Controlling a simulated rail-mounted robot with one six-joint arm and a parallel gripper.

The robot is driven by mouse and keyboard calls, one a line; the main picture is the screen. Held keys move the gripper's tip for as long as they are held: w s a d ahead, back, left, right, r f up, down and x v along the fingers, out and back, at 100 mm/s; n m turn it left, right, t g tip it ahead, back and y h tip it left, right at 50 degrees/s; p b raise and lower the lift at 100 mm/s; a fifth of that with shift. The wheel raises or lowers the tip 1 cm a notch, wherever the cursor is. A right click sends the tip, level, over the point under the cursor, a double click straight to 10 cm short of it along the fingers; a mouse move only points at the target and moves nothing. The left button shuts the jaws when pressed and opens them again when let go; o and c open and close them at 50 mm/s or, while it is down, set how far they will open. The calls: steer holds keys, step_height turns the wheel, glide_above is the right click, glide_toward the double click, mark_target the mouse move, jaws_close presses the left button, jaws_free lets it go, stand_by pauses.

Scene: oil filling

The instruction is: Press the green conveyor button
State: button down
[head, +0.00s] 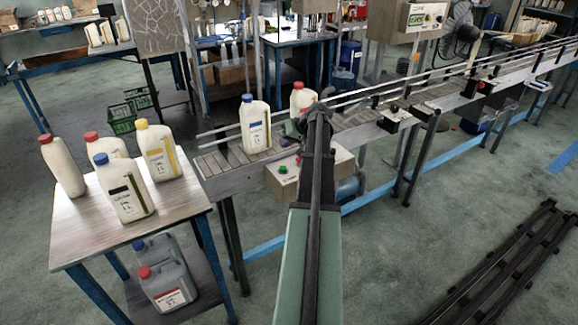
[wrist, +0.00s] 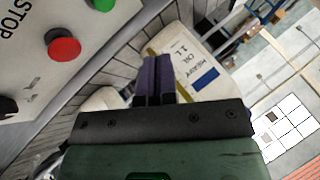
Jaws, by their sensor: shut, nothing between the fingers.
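The green button (head: 283,169) sits on the front of a beige control box (head: 284,186) at the near end of the conveyor (head: 220,174). In the wrist view the green button (wrist: 103,4) is cut by the top edge, and a red button (wrist: 62,47) sits below it on the panel, beside the word STOP. My gripper (wrist: 158,60) is shut and empty, with its dark fingers together. It is apart from the green button, to the right of and below it in the wrist picture. In the head view my own arm hides the fingers.
A white bottle with a blue cap (head: 255,125) and another with a red cap (head: 303,97) stand on the conveyor. A table (head: 85,225) with several bottles stands at left; black rails (head: 500,265) lie at right.

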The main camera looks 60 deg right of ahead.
mark_target(284, 167)
steer(key=shift+w+d+r+n+t, duration=0.3)
steer(key=shift+w+r+n+t, duration=0.1)
steer(key=shift+w+n, duration=0.2)
steer(key=shift+f, duration=0.1)
step_height(284, 167, down, 9)
steer(key=b, duration=0.9)
stand_by(1.2)
steer(key=shift+f+b, duration=0.25)
steer(key=shift+b, duration=0.1)
